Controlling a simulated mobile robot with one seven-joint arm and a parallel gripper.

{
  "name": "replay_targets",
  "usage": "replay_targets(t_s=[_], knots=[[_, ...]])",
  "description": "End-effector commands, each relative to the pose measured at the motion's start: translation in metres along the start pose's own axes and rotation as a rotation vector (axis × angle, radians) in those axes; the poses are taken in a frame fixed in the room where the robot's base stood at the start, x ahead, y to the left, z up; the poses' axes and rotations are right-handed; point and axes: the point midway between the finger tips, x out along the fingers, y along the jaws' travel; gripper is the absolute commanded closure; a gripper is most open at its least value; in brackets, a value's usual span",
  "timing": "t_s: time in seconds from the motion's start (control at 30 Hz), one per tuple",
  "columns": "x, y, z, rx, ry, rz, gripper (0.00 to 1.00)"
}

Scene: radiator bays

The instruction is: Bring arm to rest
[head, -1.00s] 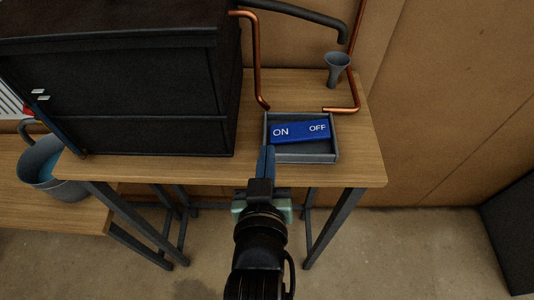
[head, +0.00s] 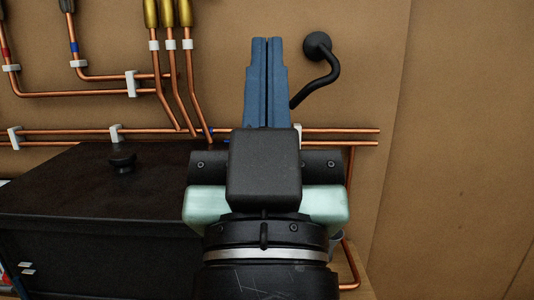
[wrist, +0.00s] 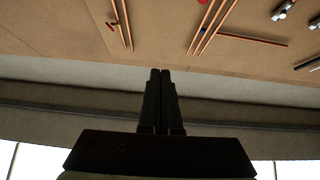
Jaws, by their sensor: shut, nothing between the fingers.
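My gripper (head: 266,42) stands upright in the middle of the head view, its blue fingers pointing up and closed together. Nothing is between them. It also shows in the wrist view (wrist: 160,72), with both fingers side by side. In the head view the gripper is in front of the brown wall and hides part of the copper pipes. It appears apart from everything around it.
A black box (head: 85,190) with a knob (head: 122,163) on top stands at the left. Copper pipes (head: 70,132) run along the wall, and brass fittings (head: 167,12) are at the top. A black curved pipe (head: 325,80) is just right of the fingers. The wall at the right is bare.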

Motion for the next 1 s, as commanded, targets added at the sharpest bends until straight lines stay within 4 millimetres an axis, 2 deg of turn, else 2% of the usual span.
replay_targets(t_s=[0.03, 0.1, 0.2, 1.0], knots=[[0.003, 0.001, -0.020, 0.007, 0.049, 0.000, 1.00], [0.005, 0.001, -0.037, 0.013, 0.090, -0.001, 1.00], [0.005, 0.002, -0.049, 0.018, 0.118, -0.001, 1.00], [0.005, 0.002, -0.049, 0.018, 0.118, -0.001, 1.00]])
